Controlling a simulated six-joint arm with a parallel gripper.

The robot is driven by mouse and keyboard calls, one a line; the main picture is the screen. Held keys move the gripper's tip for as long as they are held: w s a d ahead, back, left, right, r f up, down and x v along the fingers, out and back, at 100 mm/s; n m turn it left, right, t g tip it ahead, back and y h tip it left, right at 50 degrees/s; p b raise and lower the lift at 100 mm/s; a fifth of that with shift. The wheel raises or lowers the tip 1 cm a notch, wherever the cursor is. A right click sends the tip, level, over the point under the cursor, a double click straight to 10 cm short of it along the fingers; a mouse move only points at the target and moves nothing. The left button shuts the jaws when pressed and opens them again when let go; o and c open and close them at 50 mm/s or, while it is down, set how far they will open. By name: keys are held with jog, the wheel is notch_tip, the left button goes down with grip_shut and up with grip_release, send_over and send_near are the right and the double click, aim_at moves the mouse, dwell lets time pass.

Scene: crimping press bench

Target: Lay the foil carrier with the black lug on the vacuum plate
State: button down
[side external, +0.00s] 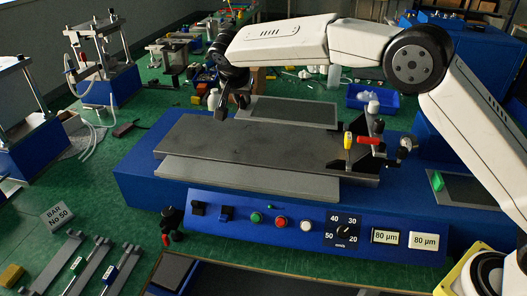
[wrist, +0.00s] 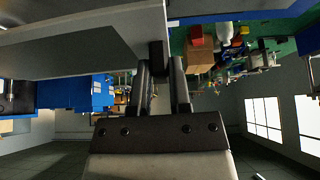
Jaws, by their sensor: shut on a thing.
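My gripper (side external: 220,103) is at the back left of the press, shut on a small black lug (wrist: 157,56). The lug sits at the left end of a foil carrier (side external: 285,111), a dark sheet in a light frame, which is behind the long dark plate. I cannot tell whether the carrier is resting or raised. The long dark plate (side external: 235,145), seemingly the vacuum plate, lies on a lighter slab (side external: 250,180) and looks bare.
A black fixture with a yellow handle (side external: 348,141) and a red handle (side external: 370,140) stands at the plate's right end. A second carrier with a green lug (side external: 437,181) lies at the right. A blue bin (side external: 372,97) is behind. Bars lie at front left.

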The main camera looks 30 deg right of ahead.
jog(key=shift+f, duration=5)
jog(key=c, duration=0.6)
grip_release()
jog(key=shift+f, duration=0.15)
jog(key=v, duration=1.2)
jog(key=shift+d, duration=0.1)
